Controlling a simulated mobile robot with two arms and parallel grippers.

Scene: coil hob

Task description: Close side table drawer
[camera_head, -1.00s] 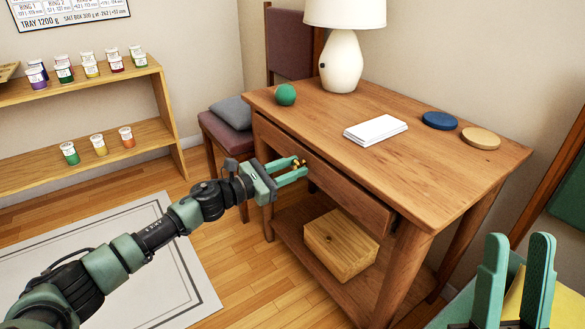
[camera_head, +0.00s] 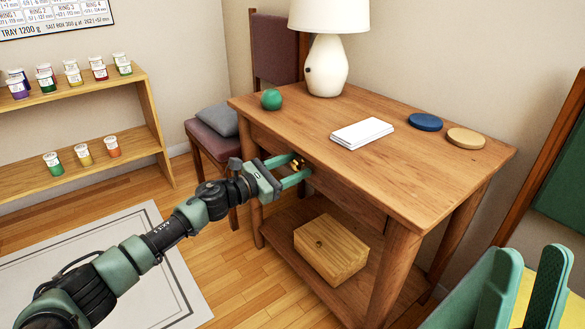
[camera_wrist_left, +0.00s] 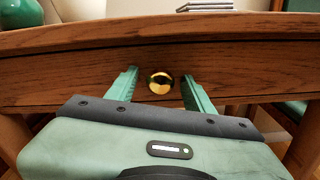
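The wooden side table (camera_head: 400,150) stands at centre right in the head view. Its drawer front (camera_head: 345,193) sits under the tabletop edge and looks flush or nearly flush with the frame; the wrist view shows the drawer front (camera_wrist_left: 60,77) face-on. A round brass knob (camera_wrist_left: 160,83) is on it, also seen in the head view (camera_head: 297,164). My left gripper (camera_head: 302,167) is open, its fingers on either side of the knob with gaps, fingertips at the drawer front. My right gripper (camera_head: 530,262) is open and empty at the lower right, away from the table.
On the tabletop are a lamp (camera_head: 327,65), a green ball (camera_head: 271,99), white paper stack (camera_head: 362,133) and two discs, blue (camera_head: 425,122) and tan (camera_head: 466,138). A wooden box (camera_head: 330,250) is on the lower shelf. A cushioned chair (camera_head: 205,140) stands behind left.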

